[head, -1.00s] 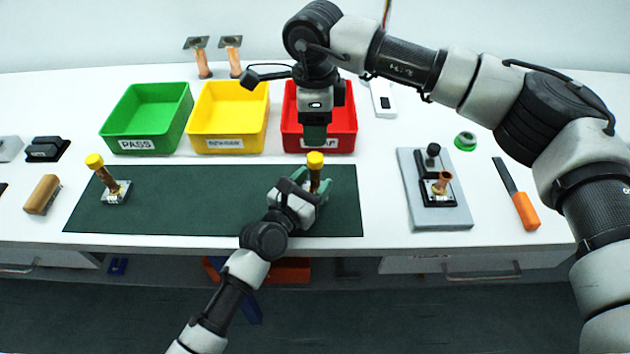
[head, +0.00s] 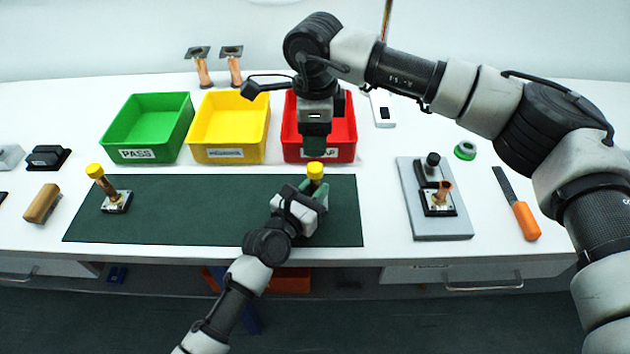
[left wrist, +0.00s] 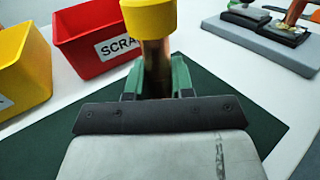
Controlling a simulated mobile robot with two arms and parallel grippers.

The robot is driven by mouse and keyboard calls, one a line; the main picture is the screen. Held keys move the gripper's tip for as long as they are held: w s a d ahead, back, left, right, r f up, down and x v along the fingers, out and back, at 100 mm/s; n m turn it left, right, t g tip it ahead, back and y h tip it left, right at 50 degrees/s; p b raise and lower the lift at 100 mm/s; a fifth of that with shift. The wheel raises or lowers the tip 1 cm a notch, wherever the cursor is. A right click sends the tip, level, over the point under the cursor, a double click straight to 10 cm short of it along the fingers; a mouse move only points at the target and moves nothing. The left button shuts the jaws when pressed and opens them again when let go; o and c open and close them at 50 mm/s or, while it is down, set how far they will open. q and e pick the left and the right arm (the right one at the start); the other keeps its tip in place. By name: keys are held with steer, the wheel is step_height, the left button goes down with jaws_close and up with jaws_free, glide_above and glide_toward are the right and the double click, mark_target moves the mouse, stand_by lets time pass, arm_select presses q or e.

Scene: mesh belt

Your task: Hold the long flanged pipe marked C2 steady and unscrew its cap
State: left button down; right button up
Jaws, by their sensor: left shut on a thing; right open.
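A copper pipe with a yellow cap (head: 315,169) stands upright near the right end of the dark green mat (head: 225,230). My left gripper (head: 316,192) is shut on this pipe below the cap. In the left wrist view the yellow cap (left wrist: 148,15) sits on top of the copper pipe (left wrist: 156,68), between the green fingers. The pipe's foot is hidden and I see no C2 mark. My right gripper (head: 315,147) is open, pointing down just above the cap. A second capped pipe (head: 106,186) leans on a square flange at the mat's left end.
Green (head: 125,128), yellow (head: 207,125) and red (head: 346,135) bins stand behind the mat. A grey fixture plate (head: 440,225) with a short copper piece and an orange-handled file (head: 524,219) lie right. The mat's middle is clear.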

mark_target(315, 167)
steer(key=m, duration=0.3)
steer(key=shift+m, duration=0.3)
steer(key=m, duration=0.3)
steer(key=shift+m, duration=0.4)
steer(key=m, duration=0.5)
steer(key=shift+m, duration=0.4)
steer(key=m, duration=1.3)
steer(key=shift+f+m, duration=0.3)
steer(key=shift+f, duration=0.05)
step_height(315, 167, down, 7)
steer(key=shift+f, duration=0.2)
steer(key=shift+c, duration=0.4)
